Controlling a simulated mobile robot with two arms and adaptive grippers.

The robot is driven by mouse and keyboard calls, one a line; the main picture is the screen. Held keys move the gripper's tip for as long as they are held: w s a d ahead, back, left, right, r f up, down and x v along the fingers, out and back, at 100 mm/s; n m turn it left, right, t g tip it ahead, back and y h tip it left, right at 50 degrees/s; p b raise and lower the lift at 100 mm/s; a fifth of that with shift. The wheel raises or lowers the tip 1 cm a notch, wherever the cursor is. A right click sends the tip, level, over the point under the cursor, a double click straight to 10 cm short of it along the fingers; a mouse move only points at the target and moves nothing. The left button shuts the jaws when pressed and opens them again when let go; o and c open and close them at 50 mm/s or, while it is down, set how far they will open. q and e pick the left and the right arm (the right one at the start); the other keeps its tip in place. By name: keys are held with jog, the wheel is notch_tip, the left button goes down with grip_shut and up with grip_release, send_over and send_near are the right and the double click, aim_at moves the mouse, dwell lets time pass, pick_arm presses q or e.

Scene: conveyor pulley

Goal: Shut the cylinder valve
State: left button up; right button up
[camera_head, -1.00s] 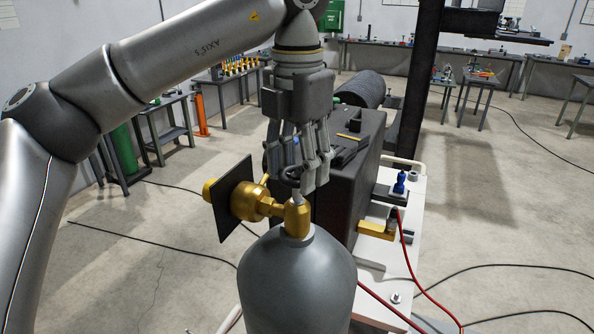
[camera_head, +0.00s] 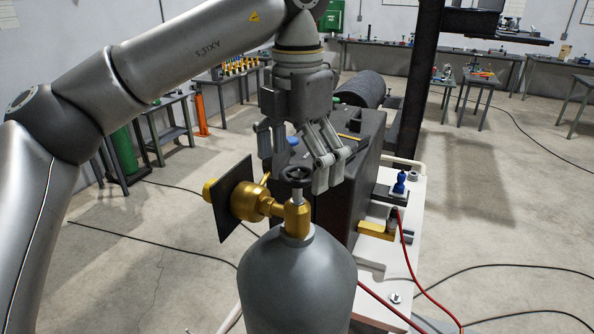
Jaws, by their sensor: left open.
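The grey gas cylinder (camera_head: 297,282) stands upright in the lower middle of the head view. A brass valve body (camera_head: 297,218) sits on its top, with a small dark round handwheel (camera_head: 296,175) above it on a short stem. My left gripper (camera_head: 296,165) comes down from above, its fingers spread on both sides of the handwheel. It is open and holds nothing. Whether any finger touches the wheel's rim cannot be told. My right gripper is not in view.
A brass regulator (camera_head: 250,201) with a dark square plate (camera_head: 231,198) projects left from the valve. A dark box-shaped machine (camera_head: 350,190) stands close behind, on a white cart (camera_head: 400,270). Red hoses (camera_head: 412,262) run at the right. Open floor lies left.

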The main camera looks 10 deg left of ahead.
aim_at(298, 172)
pick_arm(q)
jog(key=shift+r, duration=3.5)
